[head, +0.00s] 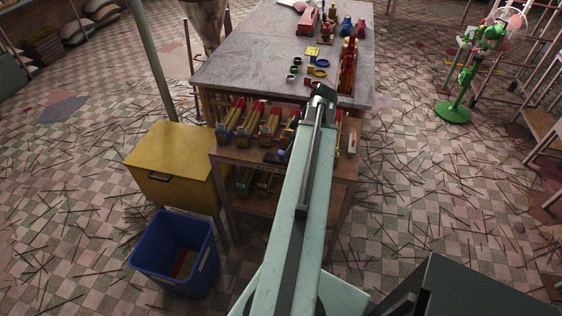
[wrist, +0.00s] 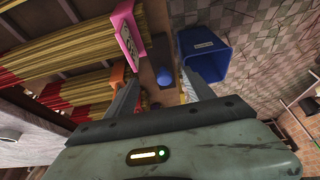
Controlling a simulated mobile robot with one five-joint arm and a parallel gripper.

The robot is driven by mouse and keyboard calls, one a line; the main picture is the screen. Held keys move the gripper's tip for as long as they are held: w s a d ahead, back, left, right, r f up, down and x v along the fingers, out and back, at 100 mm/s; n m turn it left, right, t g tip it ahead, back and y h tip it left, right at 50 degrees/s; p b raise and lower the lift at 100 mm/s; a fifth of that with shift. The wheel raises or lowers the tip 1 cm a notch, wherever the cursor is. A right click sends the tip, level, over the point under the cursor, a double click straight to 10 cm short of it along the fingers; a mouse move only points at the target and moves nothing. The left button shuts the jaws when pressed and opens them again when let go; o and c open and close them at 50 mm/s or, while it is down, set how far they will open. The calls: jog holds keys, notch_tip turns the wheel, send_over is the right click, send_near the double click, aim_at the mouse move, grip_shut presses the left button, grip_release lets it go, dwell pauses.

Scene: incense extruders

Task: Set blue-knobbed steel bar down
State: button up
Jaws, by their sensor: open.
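The steel bar that goes with the knob cannot be made out clearly. In the head view a small blue knob (head: 281,154) shows at the front of the shelf under the grey tabletop, just left of my arm. My gripper's fingers are hidden behind my arm there.
Red and yellow incense bundles (head: 248,122) lie on the shelf (head: 232,158) beside the knob. A pink holder (wrist: 128,32) is close to one finger. A yellow cabinet (head: 165,150) and blue bin (head: 190,215) stand left. The grey table (head: 240,60) is above.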

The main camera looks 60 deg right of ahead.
aim_at(281, 157)
jog(key=shift+x, duration=0.75)
jog(key=b+x, duration=0.5)
jog(key=shift+a+f, duration=0.1)
jog(key=shift+a, duration=0.15)
jog(key=shift+w, duration=0.1)
grip_shut()
dwell(0.4)
